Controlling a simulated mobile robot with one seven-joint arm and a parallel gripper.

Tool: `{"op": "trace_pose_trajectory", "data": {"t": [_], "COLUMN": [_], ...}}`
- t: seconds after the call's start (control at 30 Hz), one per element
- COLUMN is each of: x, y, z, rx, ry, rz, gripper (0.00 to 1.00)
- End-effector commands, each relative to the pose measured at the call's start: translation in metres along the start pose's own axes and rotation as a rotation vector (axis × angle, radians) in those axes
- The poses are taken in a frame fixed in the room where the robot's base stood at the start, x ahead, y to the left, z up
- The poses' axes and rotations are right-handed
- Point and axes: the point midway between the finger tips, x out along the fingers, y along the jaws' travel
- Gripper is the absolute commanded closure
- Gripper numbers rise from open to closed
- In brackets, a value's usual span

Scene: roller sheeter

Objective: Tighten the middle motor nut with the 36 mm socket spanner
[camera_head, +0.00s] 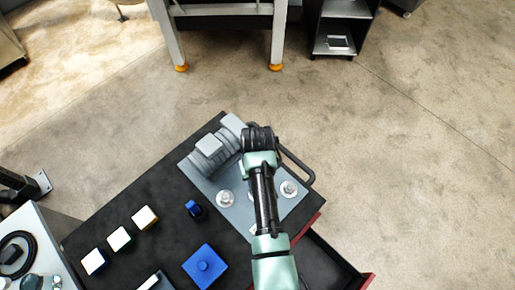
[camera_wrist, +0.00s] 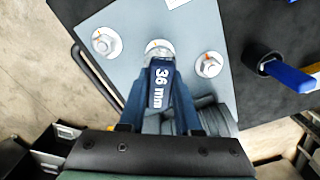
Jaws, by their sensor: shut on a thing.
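My gripper (camera_wrist: 160,98) is shut on a dark blue spanner (camera_wrist: 161,85) marked "36 mm" in the wrist view. The spanner's far end is at the middle nut (camera_wrist: 159,48), whose pale washer shows around it. I cannot tell whether the socket is fully seated. A left nut (camera_wrist: 106,42) and a right nut (camera_wrist: 209,65) stand bare on the grey plate (camera_wrist: 190,20). In the head view two outer nuts show (camera_head: 225,198) (camera_head: 289,188); my arm largely hides the middle one and the gripper. The grey motor (camera_head: 209,147) lies at the plate's far side.
A blue-handled tool in a black ring (camera_wrist: 263,60) is beside the plate. A blue block with a knob (camera_head: 205,267) and three small cubes (camera_head: 120,239) stand on the black cart top (camera_head: 165,215). A cart handle (camera_head: 306,165) and an open drawer (camera_head: 325,268) are at the right.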

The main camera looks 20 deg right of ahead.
Motion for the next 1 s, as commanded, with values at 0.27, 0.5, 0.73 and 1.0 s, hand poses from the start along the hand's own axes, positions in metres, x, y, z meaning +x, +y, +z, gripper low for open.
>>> {"op": "trace_pose_trajectory", "data": {"t": [0.27, 0.5, 0.73, 1.0], "x": [0.004, 0.009, 0.013, 0.019], "y": [0.000, 0.000, 0.000, 0.000], "z": [-0.001, -0.001, -0.001, -0.001], "rx": [0.000, 0.000, 0.000, 0.000], "ry": [0.002, 0.002, 0.002, 0.002], "rz": [0.000, 0.000, 0.000, 0.000], "gripper": [1.00, 1.00, 1.00, 1.00]}}
